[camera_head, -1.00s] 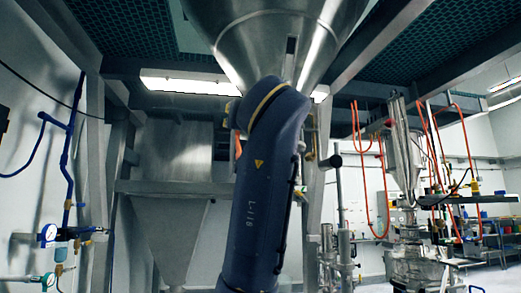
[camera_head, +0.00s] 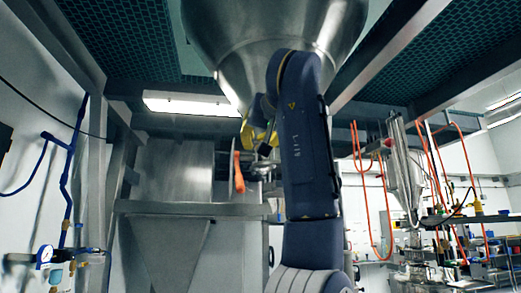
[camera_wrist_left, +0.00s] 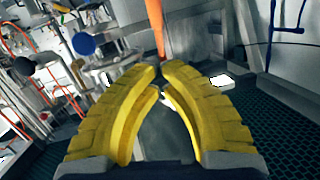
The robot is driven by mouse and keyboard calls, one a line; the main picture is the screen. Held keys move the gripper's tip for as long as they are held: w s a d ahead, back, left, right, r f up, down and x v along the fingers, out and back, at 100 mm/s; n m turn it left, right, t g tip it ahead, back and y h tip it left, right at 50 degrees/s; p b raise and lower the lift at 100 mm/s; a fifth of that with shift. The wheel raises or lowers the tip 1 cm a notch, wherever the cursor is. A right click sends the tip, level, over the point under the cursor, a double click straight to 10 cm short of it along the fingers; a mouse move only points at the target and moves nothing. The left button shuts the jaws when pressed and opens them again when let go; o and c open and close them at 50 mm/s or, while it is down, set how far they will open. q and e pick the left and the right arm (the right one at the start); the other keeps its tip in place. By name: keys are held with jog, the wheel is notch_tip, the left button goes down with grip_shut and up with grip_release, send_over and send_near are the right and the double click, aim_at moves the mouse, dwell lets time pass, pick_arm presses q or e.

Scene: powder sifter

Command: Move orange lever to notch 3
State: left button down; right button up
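The orange lever (camera_head: 238,172) stands nearly upright in the head view, in front of the metal bin beneath the big hopper. My left gripper (camera_head: 258,138), with yellow fingers, is just right of the lever's upper part and partly hidden by my arm. In the left wrist view the two yellow fingers (camera_wrist_left: 160,73) curve inward until their tips nearly meet, with a narrow gap. The orange lever (camera_wrist_left: 157,28) shows just beyond the tips; I see no clear grip on it. The notches cannot be made out. My right gripper is in neither view.
A large steel hopper (camera_head: 272,40) hangs overhead, close to my left arm. A steel bin (camera_head: 165,240) with a rim stands behind the lever. Frame beams (camera_head: 95,170) flank it. Orange hoses (camera_head: 386,200) and other equipment are at the right.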

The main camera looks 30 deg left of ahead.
pick_arm(q)
send_near(240, 175)
notch_tip(240, 175, up, 2)
jog(key=w+a, duration=0.3)
jog(key=shift+w+a+f, duration=0.1)
jog(key=shift+f, duration=0.25)
jog(key=shift+w+a+f, duration=0.15)
jog(key=shift+f, duration=0.2)
jog(key=shift+w+a+f, duration=0.25)
jog(key=shift+a+f, duration=0.15)
jog(key=shift+f, duration=0.3)
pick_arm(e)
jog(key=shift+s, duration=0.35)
